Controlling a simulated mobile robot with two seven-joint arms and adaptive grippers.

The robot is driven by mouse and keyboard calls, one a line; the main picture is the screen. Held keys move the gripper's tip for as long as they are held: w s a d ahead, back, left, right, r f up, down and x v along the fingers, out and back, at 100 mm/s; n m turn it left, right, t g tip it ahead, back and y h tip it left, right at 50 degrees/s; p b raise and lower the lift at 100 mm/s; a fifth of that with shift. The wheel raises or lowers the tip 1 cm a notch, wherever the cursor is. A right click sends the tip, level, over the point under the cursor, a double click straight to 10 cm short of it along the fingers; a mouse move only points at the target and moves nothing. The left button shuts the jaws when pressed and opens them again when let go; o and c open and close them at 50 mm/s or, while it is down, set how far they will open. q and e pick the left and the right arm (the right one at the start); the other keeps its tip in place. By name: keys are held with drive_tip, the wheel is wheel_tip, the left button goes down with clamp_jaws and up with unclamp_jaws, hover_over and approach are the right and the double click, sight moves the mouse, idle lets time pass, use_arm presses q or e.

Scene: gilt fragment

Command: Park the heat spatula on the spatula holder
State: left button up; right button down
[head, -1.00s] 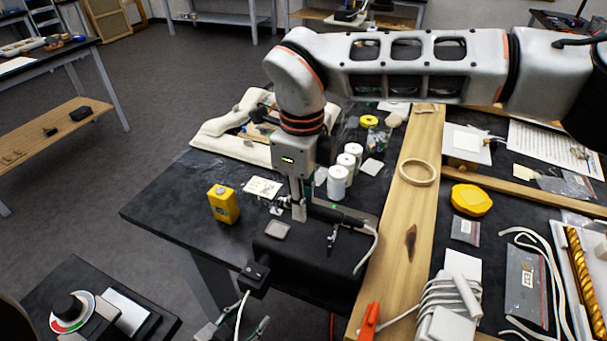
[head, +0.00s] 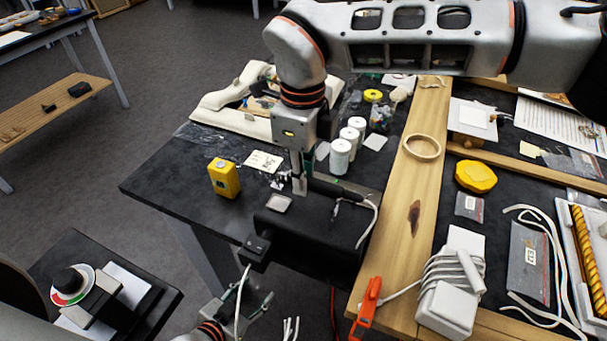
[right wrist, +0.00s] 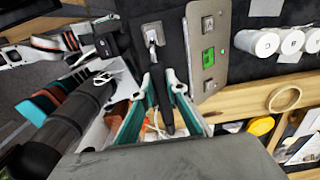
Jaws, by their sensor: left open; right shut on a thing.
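My right gripper (head: 299,187) points down over a black block (head: 315,232) at the bench's near end. It is shut on the heat spatula (head: 340,190), whose black handle runs right to a white cord. In the right wrist view, the teal-lined fingers (right wrist: 163,84) close around its dark shaft (right wrist: 166,115). The black block seems to be the spatula holder, with a grey metal pad (head: 279,203) on top. I cannot tell whether the spatula touches it. My left gripper (head: 240,308) is open and empty, below the bench edge at the bottom.
A wooden plank with a ring (head: 422,147) lies to the right. A black switch box (head: 256,246) with a white cord sits at the near edge. Bare bench lies at left.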

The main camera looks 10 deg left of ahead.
drive_tip(key=shift+f+b, duration=0.4)
drive_tip(key=shift+f, duration=0.7)
drive_tip(key=shift+f+b, duration=0.85)
drive_tip(key=shift+f, duration=0.1)
drive_tip(key=shift+f+b, duration=0.3)
drive_tip(key=shift+f, duration=0.15)
drive_tip(key=shift+f, duration=0.1)
drive_tip(key=c, duration=2.3)
unclamp_jaws()
drive_tip(key=shift+c, duration=0.2)
